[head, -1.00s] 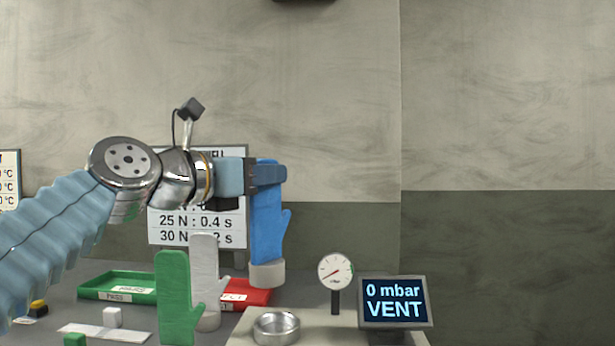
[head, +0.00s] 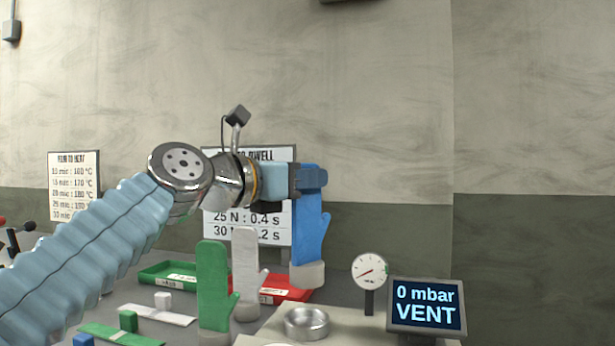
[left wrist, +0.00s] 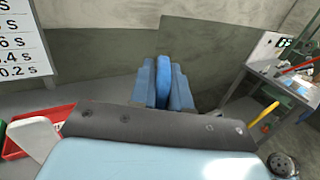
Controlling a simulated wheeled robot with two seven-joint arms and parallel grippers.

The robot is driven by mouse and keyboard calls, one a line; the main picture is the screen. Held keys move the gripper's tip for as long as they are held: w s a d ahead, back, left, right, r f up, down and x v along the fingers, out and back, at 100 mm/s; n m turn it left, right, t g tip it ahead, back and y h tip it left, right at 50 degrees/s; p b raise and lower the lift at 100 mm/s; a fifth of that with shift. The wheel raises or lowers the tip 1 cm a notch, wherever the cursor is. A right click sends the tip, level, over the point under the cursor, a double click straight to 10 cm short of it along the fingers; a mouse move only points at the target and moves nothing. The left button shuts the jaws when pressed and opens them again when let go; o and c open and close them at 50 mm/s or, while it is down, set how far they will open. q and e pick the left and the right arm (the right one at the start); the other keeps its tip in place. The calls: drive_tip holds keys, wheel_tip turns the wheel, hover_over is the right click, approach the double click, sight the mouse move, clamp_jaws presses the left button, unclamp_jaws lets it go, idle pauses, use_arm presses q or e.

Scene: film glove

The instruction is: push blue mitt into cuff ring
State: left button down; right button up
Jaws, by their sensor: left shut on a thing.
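The blue mitt (head: 311,228) hangs upright with its pale grey cuff end (head: 307,275) down. My left gripper (head: 312,178) is shut on its top end. The mitt's top also shows between the fingers in the left wrist view (left wrist: 163,82). The cuff ring (head: 307,322), a round metal ring, sits on a pale block at the bottom of the head view. The mitt's cuff is above the ring and apart from it, at nearly the same place across the picture. My right gripper is not in view.
A green mitt (head: 214,285) and a white mitt (head: 246,270) stand upright left of the ring. A dial gauge (head: 369,271) and a screen reading "0 mbar VENT" (head: 425,306) stand to its right. Green (head: 160,279) and red trays (head: 297,283) lie behind.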

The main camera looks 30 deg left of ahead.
sight(293, 227)
use_arm(q)
drive_tip(key=shift+f+b, duration=1.6)
drive_tip(key=shift+f, duration=0.65)
drive_tip(key=shift+r+p, duration=0.1)
drive_tip(key=shift+p, duration=0.65)
drive_tip(key=shift+f+b, duration=1.15)
drive_tip(key=shift+f, duration=0.35)
drive_tip(key=c, duration=1)
unclamp_jaws()
drive_tip(key=b+v, duration=0.1)
drive_tip(key=v, duration=1.3)
drive_tip(key=shift+w, duration=0.1)
